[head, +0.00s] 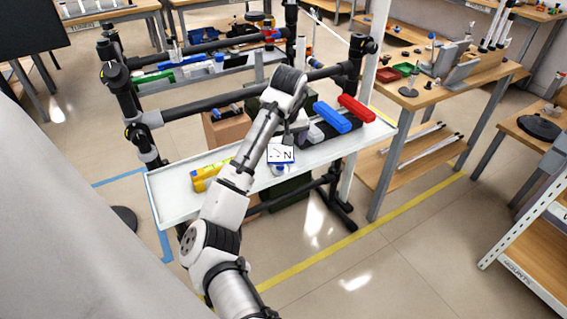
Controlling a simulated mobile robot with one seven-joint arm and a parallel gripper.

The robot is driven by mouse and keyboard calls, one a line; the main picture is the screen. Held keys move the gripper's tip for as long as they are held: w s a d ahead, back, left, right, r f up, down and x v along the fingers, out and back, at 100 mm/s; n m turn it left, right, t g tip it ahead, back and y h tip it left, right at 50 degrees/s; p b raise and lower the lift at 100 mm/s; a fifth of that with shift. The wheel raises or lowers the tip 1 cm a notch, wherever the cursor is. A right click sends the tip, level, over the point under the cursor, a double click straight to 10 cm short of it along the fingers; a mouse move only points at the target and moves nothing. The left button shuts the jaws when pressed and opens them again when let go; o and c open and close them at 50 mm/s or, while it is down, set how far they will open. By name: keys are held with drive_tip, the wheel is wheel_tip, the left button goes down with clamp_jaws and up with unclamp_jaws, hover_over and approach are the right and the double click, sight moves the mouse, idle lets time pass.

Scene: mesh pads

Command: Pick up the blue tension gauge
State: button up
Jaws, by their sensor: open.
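The blue tension gauge (281,154) shows a white square dial with a needle and the letter N, with a bit of blue below it. It is over the white tray-like shelf (172,204), near the middle of its front edge. My gripper (288,138) points down right at the gauge's upper edge and is open. The fingertips are small and partly hidden, so I cannot tell whether they touch the gauge or how they straddle it.
On the same shelf a yellow object (207,177) lies at left; a blue block (332,117) and a red block (357,108) lie at right. A black rail (215,105) crosses behind. A wooden table (440,90) with several items stands at right.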

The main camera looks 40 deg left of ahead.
sight(280, 160)
drive_tip(key=p+x, duration=0.1)
drive_tip(key=x, duration=0.9)
drive_tip(key=shift+w+d+f, duration=0.1)
drive_tip(key=shift+w, duration=0.1)
drive_tip(key=c, duration=1.3)
drive_tip(key=shift+c, duration=0.9)
drive_tip(key=shift+r, duration=0.2)
